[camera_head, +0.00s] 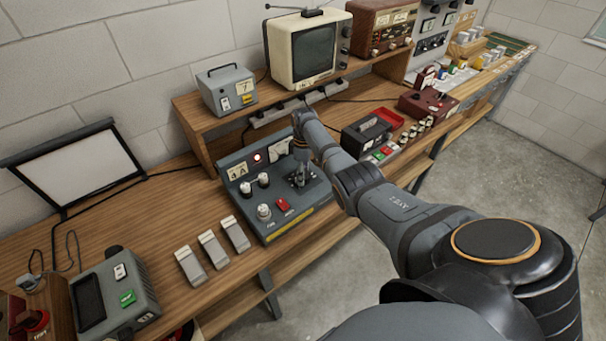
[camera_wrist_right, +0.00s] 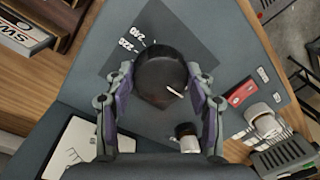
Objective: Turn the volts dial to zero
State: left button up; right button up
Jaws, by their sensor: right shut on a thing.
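The dial is a round black knob (camera_wrist_right: 161,72) with a short white mark, on a dark scale plate (camera_wrist_right: 150,30) lettered 220 and 240. In the wrist view its white mark points toward the lower right, away from those figures. My right gripper (camera_wrist_right: 161,78) has a finger on each side of the knob and is shut on it. In the head view the right gripper (camera_head: 300,179) reaches down to the sloped grey control panel (camera_head: 236,165) and largely hides the dial. I cannot read the word volts. My left gripper is not in view.
On the panel are a red switch (camera_head: 282,204), a lit red lamp (camera_head: 257,158) and white-topped knobs (camera_head: 264,212). Several pale blocks (camera_head: 213,249) lie to its left. A black box (camera_head: 366,134) stands to its right. A shelf with an old monitor (camera_head: 305,52) is behind.

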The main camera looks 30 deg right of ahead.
jog(key=n, duration=0.3)
jog(key=shift+w+r+n, duration=0.15)
jog(key=shift+n, duration=2.15)
jog(key=shift+w+h, duration=0.1)
jog(key=shift+h, duration=0.2)
jog(key=o, duration=1.2)
jog(key=r, duration=1.1)
jog(key=shift+w+r, duration=0.35)
jog(key=shift+r, duration=0.05)
